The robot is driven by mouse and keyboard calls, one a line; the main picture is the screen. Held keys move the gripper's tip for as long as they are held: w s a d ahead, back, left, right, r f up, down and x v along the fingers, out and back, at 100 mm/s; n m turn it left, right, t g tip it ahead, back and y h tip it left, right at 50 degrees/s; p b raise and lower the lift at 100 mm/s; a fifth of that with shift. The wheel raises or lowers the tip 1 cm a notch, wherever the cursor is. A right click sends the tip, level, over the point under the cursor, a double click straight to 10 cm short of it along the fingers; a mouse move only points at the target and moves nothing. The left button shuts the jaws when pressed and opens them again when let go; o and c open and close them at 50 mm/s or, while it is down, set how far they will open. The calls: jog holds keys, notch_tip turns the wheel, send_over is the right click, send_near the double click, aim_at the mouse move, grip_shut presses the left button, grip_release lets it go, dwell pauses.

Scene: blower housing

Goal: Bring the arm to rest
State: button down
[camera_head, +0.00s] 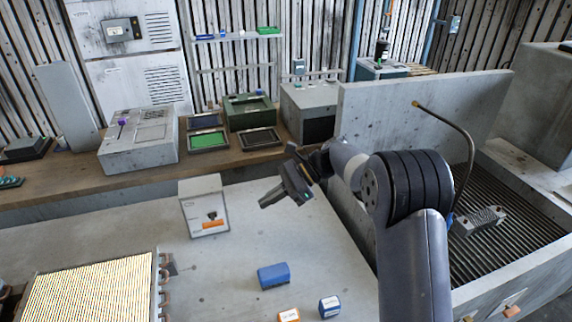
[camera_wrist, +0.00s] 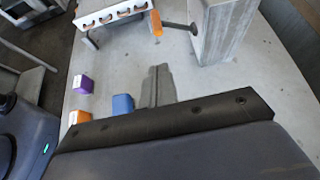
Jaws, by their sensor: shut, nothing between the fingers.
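My arm reaches up from the lower right in the head view and bends over the grey table (camera_head: 335,250). My gripper (camera_head: 264,203) hangs above the table's back part, to the right of a pale box. In the wrist view, the two fingers of my gripper (camera_wrist: 157,84) lie together with nothing between them. The gripper appears clear of the objects around it.
The pale box (camera_head: 203,207) stands upright on the table. A blue block (camera_head: 273,275), an orange block (camera_head: 289,315) and a blue-white block (camera_head: 329,307) lie at the front. A finned panel (camera_head: 90,290) is at left. A grated sink (camera_head: 520,220) is at right.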

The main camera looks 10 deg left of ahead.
jog(key=shift+n+t, duration=0.3)
jog(key=s+a+f, duration=0.1)
jog(key=a+f, duration=0.1)
jog(key=f, duration=0.1)
jog(key=s+a+f, duration=0.2)
jog(key=a+f, duration=0.1)
jog(key=f, duration=0.1)
jog(key=s+a+f, duration=0.2)
jog(key=a+f, duration=0.1)
jog(key=f, duration=0.1)
jog(key=shift+f+b, duration=0.15)
jog(key=shift+b, duration=0.25)
jog(key=shift+w+f+n+t+y+b, duration=0.15)
jog(key=shift+f+n+t+y+b, duration=0.45)
jog(key=shift+b, duration=0.65)
jog(key=shift+w+a+f+n+b, duration=0.2)
jog(key=shift+f+n+b, duration=0.15)
jog(key=shift+b, duration=0.45)
jog(key=shift+t, duration=0.3)
jog(key=shift+r, duration=0.1)
